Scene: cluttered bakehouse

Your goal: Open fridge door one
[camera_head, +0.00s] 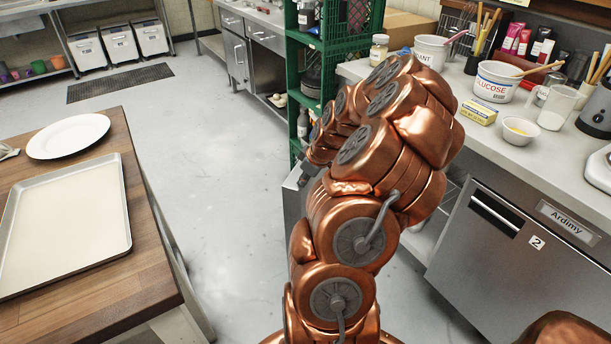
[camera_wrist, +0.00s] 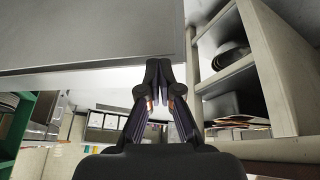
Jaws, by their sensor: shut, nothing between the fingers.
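Fridge door one cannot be told for certain. In the head view, my copper arm covers the unit left of the grey door marked 2 (camera_head: 510,250). A grey panel edge (camera_head: 292,205) shows just left of my arm, partly hidden by it. In the wrist view, a large plain grey panel (camera_wrist: 90,35) fills the upper left, close to my gripper (camera_wrist: 158,80). I cannot tell whether this panel is door one or whether the gripper touches it. My gripper's fingers are together and empty.
A worktop (camera_head: 545,140) with tubs and bowls runs along the right. A green rack (camera_head: 310,60) stands behind my arm. A wooden table (camera_head: 130,290) with a tray (camera_head: 70,225) and plate (camera_head: 68,136) is at left. Open shelves (camera_wrist: 235,80) show right in the wrist view. Floor between is clear.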

